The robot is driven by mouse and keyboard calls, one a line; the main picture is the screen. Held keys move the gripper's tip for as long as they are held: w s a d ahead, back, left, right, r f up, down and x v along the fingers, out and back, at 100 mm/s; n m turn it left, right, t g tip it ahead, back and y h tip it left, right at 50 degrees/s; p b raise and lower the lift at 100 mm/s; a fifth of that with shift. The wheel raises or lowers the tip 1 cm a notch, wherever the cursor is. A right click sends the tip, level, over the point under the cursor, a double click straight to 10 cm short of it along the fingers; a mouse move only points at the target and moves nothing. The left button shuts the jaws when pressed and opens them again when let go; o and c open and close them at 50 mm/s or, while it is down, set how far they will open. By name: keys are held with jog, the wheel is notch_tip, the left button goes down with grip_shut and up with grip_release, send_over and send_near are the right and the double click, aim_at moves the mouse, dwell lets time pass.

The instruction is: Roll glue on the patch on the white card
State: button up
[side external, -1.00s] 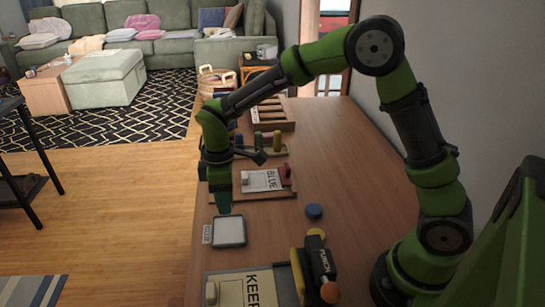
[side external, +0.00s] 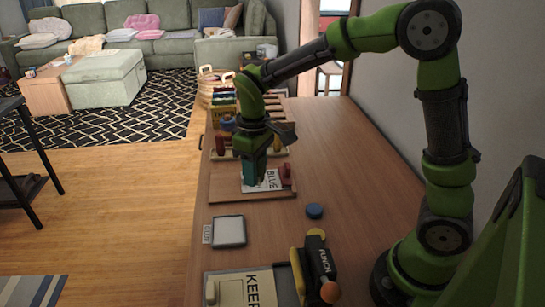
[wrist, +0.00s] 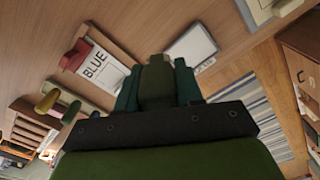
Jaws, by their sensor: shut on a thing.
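The white card (side external: 271,180), marked BLUE, lies on a wooden board beside a red-handled block (side external: 286,174).
A rack of coloured handles (wrist: 62,104) stands beyond the card. A blue disc (side external: 314,211) and a yellow disc (side external: 316,233) lie on the table. A black punch (side external: 318,270) and a KEEP sheet (side external: 258,289) are at the front. The table's right side is clear.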

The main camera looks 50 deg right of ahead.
jog(key=s+d+r+m, duration=0.1)
jog(key=d+r+m, duration=0.2)
jog(key=d, duration=0.3)
jog(key=w+d+f+n, duration=0.4)
jog(key=w+n, duration=0.1)
jog(key=w, duration=0.2)
jog(key=w+d+f+n, duration=0.3)
jog(key=w+d+n, duration=0.2)
jog(key=w, duration=0.2)
jog(key=shift+a+f, duration=0.1)
jog(key=shift+f, duration=3.65)
jog(key=shift+s+a+f, duration=0.25)
jog(key=shift+s+a, duration=0.15)
jog(key=shift+a, duration=0.1)
jog(key=shift+s+a, duration=2.4)
jog(key=shift+w+d, duration=2.9)
jog(key=shift+d, duration=0.1)
jog(key=shift+s+d, duration=0.2)
jog(key=shift+s, duration=0.1)
jog(key=shift+s+a, duration=2.85)
jog(key=shift+a, duration=0.15)
jog(key=shift+w+d, duration=2.8)
jog(key=shift+d, duration=0.05)
jog(key=shift+w+d+r, duration=0.15)
jog(key=shift+w, duration=0.05)
notch_tip(320, 180, up, 8)
